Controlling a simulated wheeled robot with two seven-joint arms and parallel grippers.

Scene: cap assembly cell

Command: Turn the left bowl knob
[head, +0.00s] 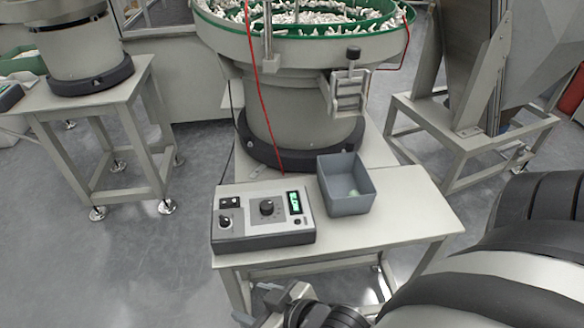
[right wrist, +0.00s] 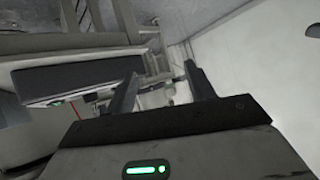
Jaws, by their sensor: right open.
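A grey control box (head: 262,235) sits on the front left of the middle bowl's table. Its top carries a large black knob (head: 267,207), a smaller knob (head: 225,222), a switch and a lit green display (head: 295,202). Another bowl feeder (head: 85,45) stands at the far left, with part of a second box (head: 9,97) cut off by the edge. My right gripper (head: 255,303) is low in front of the middle table, below and apart from the control box. In the right wrist view, its fingers (right wrist: 162,72) are spread with nothing held between them. My left gripper is out of view.
The middle bowl feeder (head: 300,95) holds white parts and stands behind the box. A grey bin (head: 347,190) sits right of the box. The white table (head: 400,215) has bare room at its right. A metal frame (head: 465,140) stands behind right.

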